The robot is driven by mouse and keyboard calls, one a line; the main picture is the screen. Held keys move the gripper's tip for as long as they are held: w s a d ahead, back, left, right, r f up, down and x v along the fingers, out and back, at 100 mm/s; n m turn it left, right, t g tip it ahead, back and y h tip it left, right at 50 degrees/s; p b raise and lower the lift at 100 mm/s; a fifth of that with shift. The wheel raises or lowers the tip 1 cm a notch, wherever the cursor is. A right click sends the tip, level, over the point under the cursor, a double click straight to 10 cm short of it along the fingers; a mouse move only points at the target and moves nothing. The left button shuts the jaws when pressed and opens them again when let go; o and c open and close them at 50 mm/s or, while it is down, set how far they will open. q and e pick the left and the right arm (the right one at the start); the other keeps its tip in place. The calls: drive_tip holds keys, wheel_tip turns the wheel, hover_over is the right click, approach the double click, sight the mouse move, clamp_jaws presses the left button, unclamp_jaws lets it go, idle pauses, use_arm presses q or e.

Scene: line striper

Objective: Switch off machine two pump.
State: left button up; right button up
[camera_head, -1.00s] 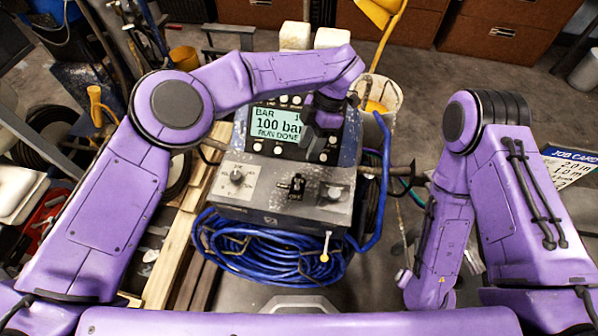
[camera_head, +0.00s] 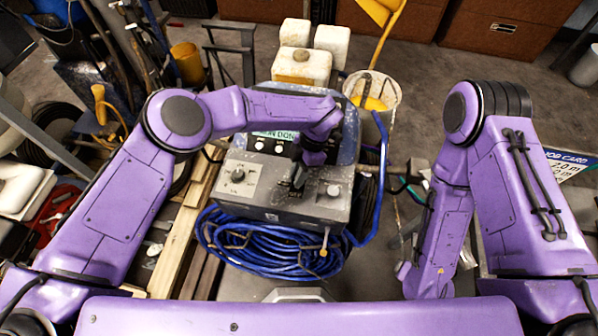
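The machine (camera_head: 262,192) stands in front of me with a grey lower panel and a display (camera_head: 270,134), mostly covered by my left arm; the end of "RUN DONE" shows. The panel has a pointer knob (camera_head: 238,175) at left, a dark switch area in the middle, largely hidden by my gripper, and a round knob (camera_head: 334,190) at right. My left gripper (camera_head: 298,180) points down at the middle of the panel. I cannot tell whether its fingers touch the switch or are open. My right arm hangs at the right, its gripper out of sight.
A coiled blue hose (camera_head: 265,252) hangs below the panel, beside a small lever (camera_head: 324,250). A bucket (camera_head: 372,98) and white containers (camera_head: 302,66) stand behind. Wooden planks (camera_head: 185,225) lie at the left. A job card (camera_head: 572,165) is partly hidden by my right arm.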

use_arm(q)
drive_tip(key=shift+a, duration=0.1)
clamp_jaws()
drive_tip(key=shift+r, duration=0.1)
drive_tip(key=shift+s+r+t+p, duration=0.25)
drive_tip(key=shift+t+p, duration=0.45)
drive_tip(key=shift+p, duration=0.2)
drive_tip(key=shift+s+a+t+h+p, duration=0.1)
drive_tip(key=shift+s+t+h+p, duration=0.3)
drive_tip(key=shift+t, duration=0.8)
drive_tip(key=shift+s+f+n+t+b, duration=0.15)
drive_tip(key=shift+s+n+t, duration=0.1)
drive_tip(key=shift+t, duration=0.35)
drive_tip(key=shift+s+f+n+t+b, duration=0.1)
drive_tip(key=shift+s+n+t+b, duration=0.1)
drive_tip(key=shift+t, duration=0.4)
drive_tip(key=shift+s+a+f+t+h+b, duration=0.1)
drive_tip(key=shift+s+t+h+b, duration=0.15)
drive_tip(key=shift+t+h+b, duration=0.35)
drive_tip(key=shift+s+t+b, duration=0.25)
drive_tip(key=shift+t+b, duration=0.45)
drive_tip(key=shift+t, duration=0.4)
drive_tip(key=shift+a+n, duration=0.1)
drive_tip(key=shift+n, duration=0.15)
